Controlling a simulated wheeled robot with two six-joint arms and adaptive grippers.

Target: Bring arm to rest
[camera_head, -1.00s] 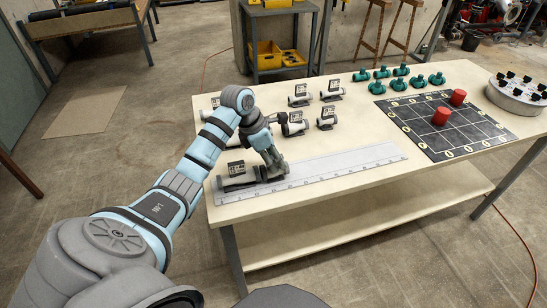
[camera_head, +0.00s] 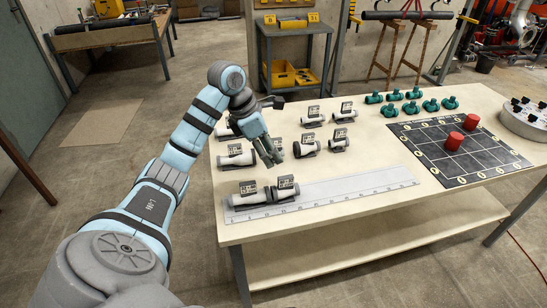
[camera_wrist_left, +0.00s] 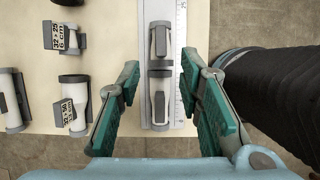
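My left gripper (camera_head: 272,158) is above the left part of the table (camera_head: 330,228). In the left wrist view my left gripper (camera_wrist_left: 158,100) has its green-padded fingers wide apart and holds nothing. Below it, two white pipe pieces with dark fittings and tags lie end to end on the ruler: the left piece (camera_head: 247,199) and the right piece (camera_head: 286,193). They also show between the fingers in the left wrist view (camera_wrist_left: 160,103), apart from them. The white ruler (camera_head: 360,186) lies along the front of the table. My right gripper is not in view.
Several tagged pipe pieces (camera_head: 312,121) stand behind the ruler. Green tee fittings (camera_head: 413,107) are at the back. A black grid mat (camera_head: 440,150) holds two red cylinders (camera_head: 454,139). A round grey tray (camera_head: 525,125) stands at the right edge.

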